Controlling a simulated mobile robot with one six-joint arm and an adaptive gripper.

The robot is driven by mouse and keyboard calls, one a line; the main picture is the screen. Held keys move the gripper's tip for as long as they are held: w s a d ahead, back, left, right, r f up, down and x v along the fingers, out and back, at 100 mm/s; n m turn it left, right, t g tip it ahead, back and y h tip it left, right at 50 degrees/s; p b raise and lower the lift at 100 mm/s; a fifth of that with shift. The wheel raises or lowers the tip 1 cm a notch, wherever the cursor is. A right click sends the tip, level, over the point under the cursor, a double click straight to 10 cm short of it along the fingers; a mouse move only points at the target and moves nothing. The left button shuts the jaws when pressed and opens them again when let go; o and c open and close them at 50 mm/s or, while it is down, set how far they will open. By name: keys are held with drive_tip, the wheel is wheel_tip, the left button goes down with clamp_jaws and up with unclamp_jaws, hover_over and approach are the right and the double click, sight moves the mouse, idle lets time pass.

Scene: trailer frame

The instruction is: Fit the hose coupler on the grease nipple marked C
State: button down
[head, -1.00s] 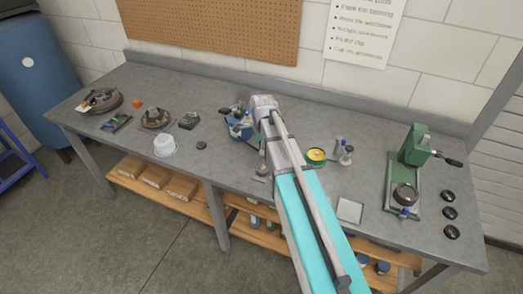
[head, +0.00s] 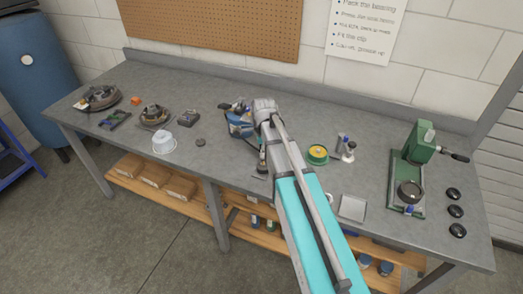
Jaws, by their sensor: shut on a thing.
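My arm reaches over the middle of the bench, and its grey far end is close to the right side of a blue device (head: 240,124) with dark parts on top. I cannot make out my gripper; the arm seems to hide it. A small dark piece with a pale lower end (head: 262,160) shows at the arm's left edge, too small to identify. I cannot make out the hose coupler, the grease nipples or a letter C.
The grey bench (head: 215,175) holds a white tub (head: 163,143), hub-like parts (head: 155,115) at left, a yellow-topped tin (head: 317,154), small bottles (head: 346,150), a square tray (head: 352,208) and a green press (head: 417,145) at right. Bare bench lies between these groups.

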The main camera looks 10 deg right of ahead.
drive_tip(key=shift+f+b, duration=0.5)
drive_tip(key=shift+f, duration=0.2)
drive_tip(key=shift+f+b, duration=0.9)
idle(3.2)
drive_tip(key=shift+c, duration=1.8)
unclamp_jaws()
drive_tip(key=o, duration=0.4)
drive_tip(key=shift+c, duration=0.2)
drive_tip(key=shift+s, duration=0.1)
drive_tip(key=shift+r, duration=0.1)
drive_tip(key=shift+r+p, duration=3.45)
drive_tip(key=shift+p, duration=0.1)
